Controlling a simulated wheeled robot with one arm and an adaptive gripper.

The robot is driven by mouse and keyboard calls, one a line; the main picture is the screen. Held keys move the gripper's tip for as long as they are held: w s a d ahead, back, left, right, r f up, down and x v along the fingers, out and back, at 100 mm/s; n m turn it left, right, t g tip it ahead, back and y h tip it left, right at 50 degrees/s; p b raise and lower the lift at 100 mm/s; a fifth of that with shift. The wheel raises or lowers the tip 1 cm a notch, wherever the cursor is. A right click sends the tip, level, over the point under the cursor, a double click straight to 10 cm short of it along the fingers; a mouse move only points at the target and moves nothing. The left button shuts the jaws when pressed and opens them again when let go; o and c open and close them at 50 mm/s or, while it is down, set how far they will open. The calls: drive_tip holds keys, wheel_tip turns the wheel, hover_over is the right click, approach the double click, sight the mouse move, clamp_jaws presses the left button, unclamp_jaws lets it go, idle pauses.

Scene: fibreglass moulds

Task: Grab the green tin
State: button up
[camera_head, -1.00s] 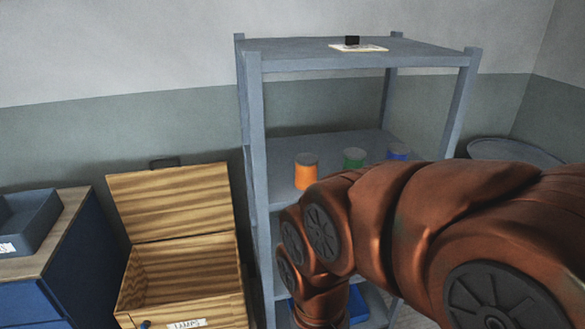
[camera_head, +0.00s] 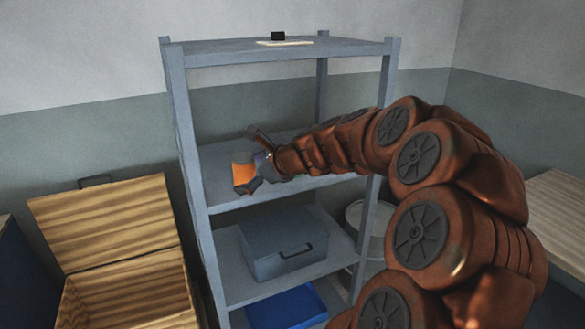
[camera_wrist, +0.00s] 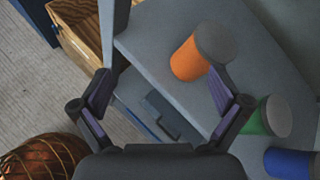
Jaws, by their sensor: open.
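The green tin (camera_wrist: 262,117) with a grey top stands on the shelf in the wrist view, just right of my gripper's right finger, which partly overlaps it. The orange tin (camera_wrist: 188,60) stands beyond the right fingertip and also shows in the head view (camera_head: 243,172). The blue tin (camera_wrist: 288,163) is at the lower right.
The grey shelf unit (camera_head: 188,135) has a top board just above my arm and uprights on both sides. A grey case (camera_head: 270,258) and a blue tray (camera_head: 288,306) sit lower down. An open wooden crate (camera_head: 125,285) stands to the left.

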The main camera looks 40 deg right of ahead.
drive_tip(key=s+d+m+t+h, duration=0.25)
drive_tip(key=d+m+h, duration=0.45)
drive_tip(key=d, duration=1.1)
drive_tip(key=shift+w+d+f+m+g+y+p, duration=0.1)
drive_tip(key=shift+w+d+f+m+y, duration=0.2)
drive_tip(key=shift+w, duration=0.8)
drive_tip(key=shift+w+d+f+m+g+y+p, duration=0.15)
drive_tip(key=shift+w+f+m+y, duration=0.3)
drive_tip(key=shift+w, duration=0.6)
drive_tip(key=shift+w+d+f+m+g+y+p, duration=0.15)
drive_tip(key=shift+w+m+y, duration=0.25)
drive_tip(key=shift+w, duration=0.7)
drive_tip(key=shift+f, duration=0.1)
drive_tip(key=c, duration=1.4)
